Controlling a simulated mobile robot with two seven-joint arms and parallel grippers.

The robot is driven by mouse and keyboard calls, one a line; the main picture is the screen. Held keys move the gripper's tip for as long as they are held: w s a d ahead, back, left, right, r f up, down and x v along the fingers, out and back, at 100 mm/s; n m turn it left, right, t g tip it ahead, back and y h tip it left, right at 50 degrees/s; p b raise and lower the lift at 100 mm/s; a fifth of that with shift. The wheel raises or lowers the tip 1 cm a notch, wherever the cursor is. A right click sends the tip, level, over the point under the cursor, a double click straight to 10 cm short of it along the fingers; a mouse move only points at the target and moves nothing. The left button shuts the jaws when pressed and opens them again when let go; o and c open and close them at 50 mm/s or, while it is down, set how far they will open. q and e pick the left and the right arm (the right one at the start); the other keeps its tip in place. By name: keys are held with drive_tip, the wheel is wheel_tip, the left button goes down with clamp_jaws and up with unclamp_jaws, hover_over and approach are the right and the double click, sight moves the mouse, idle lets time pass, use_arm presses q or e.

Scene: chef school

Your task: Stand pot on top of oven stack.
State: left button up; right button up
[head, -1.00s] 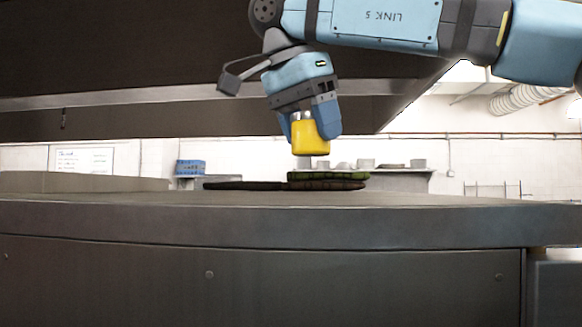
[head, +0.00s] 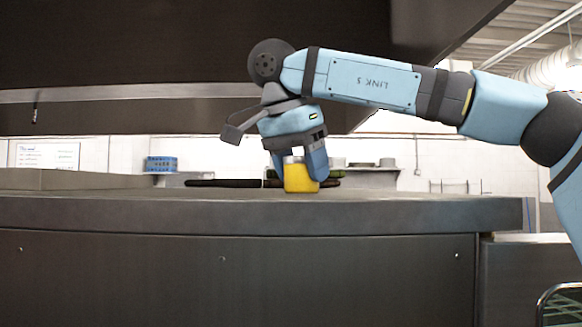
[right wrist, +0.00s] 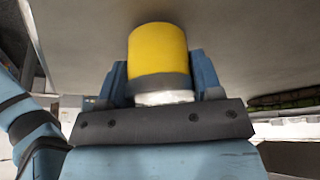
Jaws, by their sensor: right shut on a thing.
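The pot (head: 301,179) is a small yellow cylinder. It stands roughly upright between the fingers of my right gripper (head: 298,174), which is shut on it. Its base is at or just above the flat top of the oven stack (head: 420,213); I cannot tell if it touches. In the right wrist view the pot (right wrist: 158,50) shows yellow with a grey band and a whitish end, between the two blue fingers (right wrist: 160,75). The oven stack is a wide dark grey metal body with a flat top. My left gripper is not in view.
A dark, long-handled flat thing (head: 225,183) with a green part lies on the top, behind the pot. A dark hood (head: 130,45) hangs above. A blue basket (head: 160,164) is in the background. The top is bare right of the pot.

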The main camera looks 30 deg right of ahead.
drive_tip(key=shift+w+d+f, duration=0.2)
drive_tip(key=shift+d, duration=0.4)
drive_tip(key=o, duration=1)
drive_tip(key=shift+s+a, duration=0.1)
drive_tip(key=shift+a, duration=0.15)
drive_tip(key=shift+r, duration=0.6)
drive_tip(key=v, duration=1.1)
drive_tip(key=shift+a, duration=0.1)
drive_tip(key=shift+f, duration=0.1)
